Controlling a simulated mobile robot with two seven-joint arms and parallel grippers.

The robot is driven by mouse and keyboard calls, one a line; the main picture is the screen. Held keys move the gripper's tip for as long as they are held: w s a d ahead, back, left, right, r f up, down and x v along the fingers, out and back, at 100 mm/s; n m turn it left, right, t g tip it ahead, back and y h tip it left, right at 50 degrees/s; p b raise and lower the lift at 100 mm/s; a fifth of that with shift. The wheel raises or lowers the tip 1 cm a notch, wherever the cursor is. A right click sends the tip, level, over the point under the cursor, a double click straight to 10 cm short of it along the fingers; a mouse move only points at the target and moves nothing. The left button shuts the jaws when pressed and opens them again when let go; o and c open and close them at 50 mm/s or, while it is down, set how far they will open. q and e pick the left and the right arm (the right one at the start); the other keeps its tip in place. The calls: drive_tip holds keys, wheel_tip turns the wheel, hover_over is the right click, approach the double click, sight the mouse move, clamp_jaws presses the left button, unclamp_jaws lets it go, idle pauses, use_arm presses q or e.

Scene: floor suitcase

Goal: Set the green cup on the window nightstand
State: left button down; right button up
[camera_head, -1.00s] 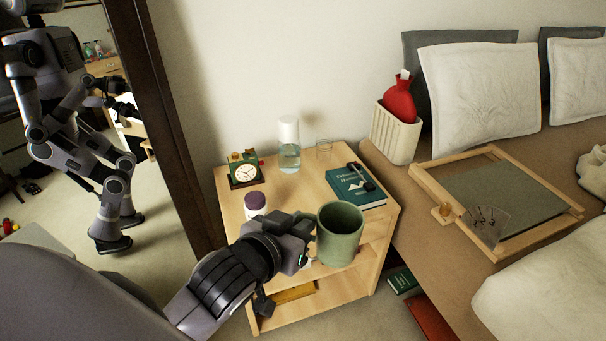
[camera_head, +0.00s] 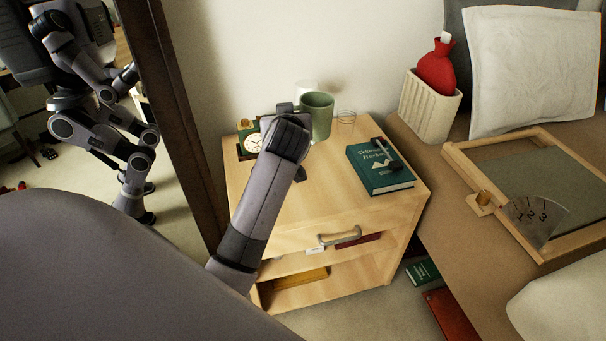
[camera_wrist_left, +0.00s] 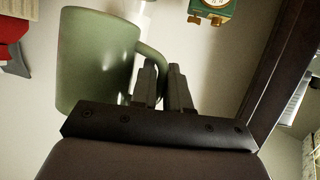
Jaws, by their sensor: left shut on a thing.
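The green cup (camera_head: 317,114) is upright over the back part of the wooden nightstand (camera_head: 310,210). My left gripper (camera_head: 283,110) is to the left of the cup and shut on its handle. The left wrist view shows the cup (camera_wrist_left: 92,62) at the left, with its handle at my left gripper's fingers (camera_wrist_left: 163,85). I cannot tell whether the cup's base touches the nightstand top. My right gripper is not in view.
A green clock (camera_head: 249,141) stands left of my arm, and a teal book (camera_head: 380,168) lies at the right of the top. The front middle of the top is bare. A mirror frame (camera_head: 172,110) borders the left.

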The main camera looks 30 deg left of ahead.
use_arm(q)
wheel_tip(320, 180, down, 14)
drive_tip(key=b, duration=0.3)
drive_tip(key=shift+r, duration=0.2)
drive_tip(key=shift+f, duration=0.25)
wheel_tip(320, 180, down, 4)
drive_tip(key=shift+r+b, duration=0.2)
drive_tip(key=shift+b, duration=0.7)
drive_tip(key=shift+f, duration=0.25)
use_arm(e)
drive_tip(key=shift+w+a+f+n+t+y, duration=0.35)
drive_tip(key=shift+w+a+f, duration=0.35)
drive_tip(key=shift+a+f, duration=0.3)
use_arm(q)
drive_tip(key=c, duration=1.4)
unclamp_jaws()
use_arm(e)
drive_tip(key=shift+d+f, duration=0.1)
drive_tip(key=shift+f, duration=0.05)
